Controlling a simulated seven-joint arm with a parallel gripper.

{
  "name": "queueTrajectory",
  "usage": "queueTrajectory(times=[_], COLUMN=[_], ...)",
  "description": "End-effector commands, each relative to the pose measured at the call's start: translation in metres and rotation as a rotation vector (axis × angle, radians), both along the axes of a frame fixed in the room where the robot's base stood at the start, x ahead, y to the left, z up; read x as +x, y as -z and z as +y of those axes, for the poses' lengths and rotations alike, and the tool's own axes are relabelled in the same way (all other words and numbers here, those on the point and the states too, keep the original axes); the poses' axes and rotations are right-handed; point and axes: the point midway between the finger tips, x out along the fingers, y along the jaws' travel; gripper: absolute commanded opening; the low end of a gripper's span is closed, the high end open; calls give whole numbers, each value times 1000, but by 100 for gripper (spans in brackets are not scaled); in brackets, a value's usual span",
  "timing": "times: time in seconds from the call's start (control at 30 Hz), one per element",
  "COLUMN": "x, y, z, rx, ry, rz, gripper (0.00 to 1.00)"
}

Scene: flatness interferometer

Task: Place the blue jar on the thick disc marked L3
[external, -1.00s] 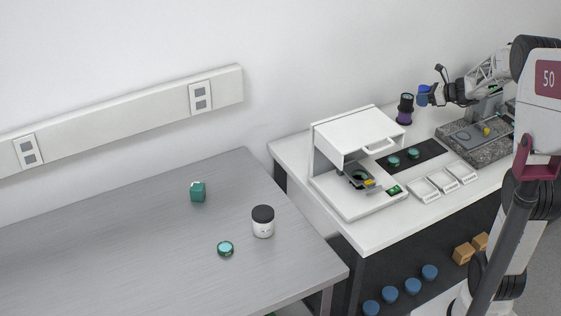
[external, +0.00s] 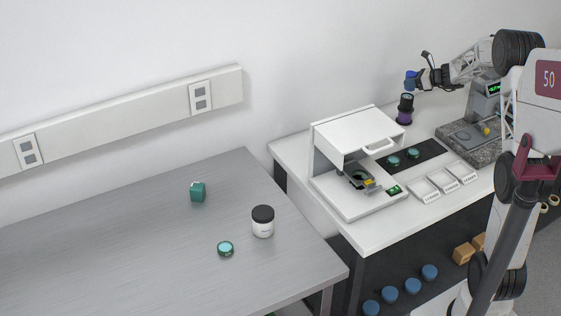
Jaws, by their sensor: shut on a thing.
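My gripper (external: 417,80) is shut on a small blue jar (external: 410,80) and holds it in the air at the back of the white bench, just above a dark cylinder with a purple lower part in the picture. Two teal-topped discs (external: 393,161) (external: 413,153) lie on a black mat. Another teal-topped disc (external: 225,249) lies on the grey table. Their markings are too small to read, so I cannot tell which is L3.
The dark-purple cylinder (external: 405,110) stands upright near the wall. A white instrument (external: 355,130), small white trays (external: 442,182) and a granite slab (external: 480,150) occupy the bench. Several blue round things (external: 412,286) sit below.

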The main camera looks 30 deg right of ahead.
Motion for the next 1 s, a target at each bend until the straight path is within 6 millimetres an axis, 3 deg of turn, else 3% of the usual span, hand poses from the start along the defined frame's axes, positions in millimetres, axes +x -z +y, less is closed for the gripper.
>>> queueTrajectory(times=[0.57,1.0], x=[9,9], y=[3,37], z=[-4,-3], rx=[0,-1], ry=[0,0], rz=[1,1], gripper=[24,24])
